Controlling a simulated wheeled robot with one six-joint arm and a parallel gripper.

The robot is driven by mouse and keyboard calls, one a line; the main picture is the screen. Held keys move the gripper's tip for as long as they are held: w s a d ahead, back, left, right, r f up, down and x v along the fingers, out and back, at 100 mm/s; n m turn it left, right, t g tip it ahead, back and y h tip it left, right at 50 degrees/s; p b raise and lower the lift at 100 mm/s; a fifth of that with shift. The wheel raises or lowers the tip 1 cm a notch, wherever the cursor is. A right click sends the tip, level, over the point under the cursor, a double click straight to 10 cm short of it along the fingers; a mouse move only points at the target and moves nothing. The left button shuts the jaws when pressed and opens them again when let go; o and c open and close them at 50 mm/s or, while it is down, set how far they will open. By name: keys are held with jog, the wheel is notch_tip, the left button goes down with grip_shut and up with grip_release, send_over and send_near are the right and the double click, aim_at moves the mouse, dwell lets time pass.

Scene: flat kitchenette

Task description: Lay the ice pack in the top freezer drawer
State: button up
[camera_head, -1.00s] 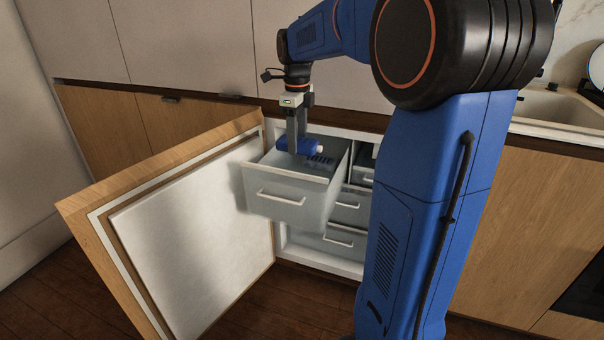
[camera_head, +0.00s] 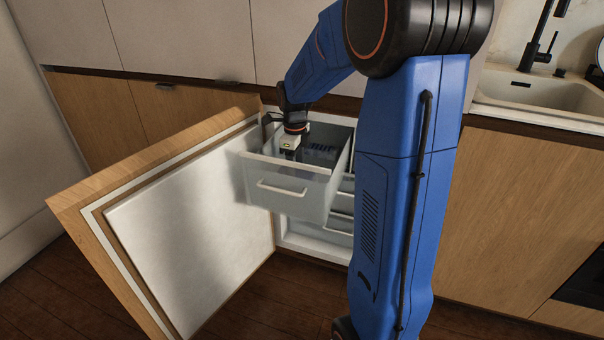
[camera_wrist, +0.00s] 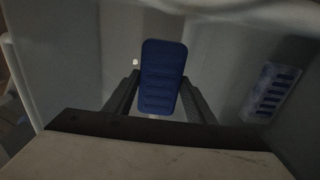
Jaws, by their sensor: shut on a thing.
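The ice pack is a blue ribbed block (camera_wrist: 161,76) between the two fingers of my gripper (camera_wrist: 160,88) in the wrist view. My gripper is shut on it. In the head view my gripper (camera_head: 289,153) reaches down into the pulled-out top freezer drawer (camera_head: 285,190), just behind its front panel. The fingertips and the ice pack are hidden there by the drawer front. Whether the pack touches the drawer floor cannot be told.
A pale tray with blue slots (camera_wrist: 270,92) lies in the drawer, right of the pack; it shows dimly in the head view (camera_head: 322,148). The freezer door (camera_head: 190,230) stands open at the left. Lower drawers (camera_head: 338,222) are shut beneath.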

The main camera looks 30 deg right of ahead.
notch_tip(320, 180, down, 2)
jog(key=shift+f, duration=0.2)
jog(key=d, duration=0.1)
jog(key=w+d, duration=0.1)
jog(key=d, duration=0.1)
jog(key=shift+w+d, duration=0.15)
jog(key=shift+w, duration=0.2)
jog(key=shift+w+d+f, duration=0.1)
jog(key=shift+d+f, duration=0.1)
jog(key=shift+f, duration=0.4)
jog(key=shift+f, duration=0.1)
jog(key=o, duration=1.4)
notch_tip(320, 180, up, 12)
jog(key=shift+a+r, duration=0.1)
jog(key=shift+r, duration=0.05)
